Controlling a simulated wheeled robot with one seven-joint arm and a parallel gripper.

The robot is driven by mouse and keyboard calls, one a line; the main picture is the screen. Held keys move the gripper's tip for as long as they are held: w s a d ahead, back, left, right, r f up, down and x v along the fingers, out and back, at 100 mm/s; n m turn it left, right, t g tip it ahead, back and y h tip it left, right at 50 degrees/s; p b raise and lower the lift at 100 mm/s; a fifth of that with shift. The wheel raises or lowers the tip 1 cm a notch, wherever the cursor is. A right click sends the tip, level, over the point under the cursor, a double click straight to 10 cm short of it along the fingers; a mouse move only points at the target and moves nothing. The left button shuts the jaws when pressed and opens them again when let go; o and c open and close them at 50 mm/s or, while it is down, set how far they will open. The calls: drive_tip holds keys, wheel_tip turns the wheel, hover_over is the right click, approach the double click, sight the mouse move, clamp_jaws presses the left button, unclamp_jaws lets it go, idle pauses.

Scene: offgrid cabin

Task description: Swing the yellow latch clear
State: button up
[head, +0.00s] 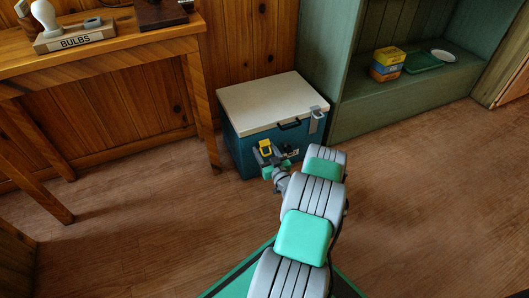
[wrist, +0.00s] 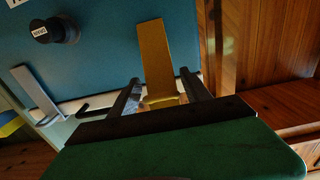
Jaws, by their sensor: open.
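The yellow latch (head: 265,146) is on the front of a teal cooler (head: 236,150) with a white lid (head: 270,101). In the wrist view the yellow latch (wrist: 154,52) is a flat strip running from the lid rim over the teal front. My gripper (head: 267,157) is at the cooler's front, by the latch. In the wrist view my gripper (wrist: 160,78) is open, with one dark finger on each side of the latch. I see no clear contact. The latch's base is partly hidden behind the gripper.
A grey latch (head: 316,119) sits to the right on the cooler, with a black handle (head: 290,125) between. A dark drain knob (wrist: 60,29) sticks out of the front. A wooden table (head: 110,50) stands left; a green shelf (head: 405,100) stands right. Floor around is clear.

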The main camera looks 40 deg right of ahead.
drive_tip(key=shift+w, duration=0.1)
drive_tip(key=shift+c, duration=0.6)
clamp_jaws()
idle(0.3)
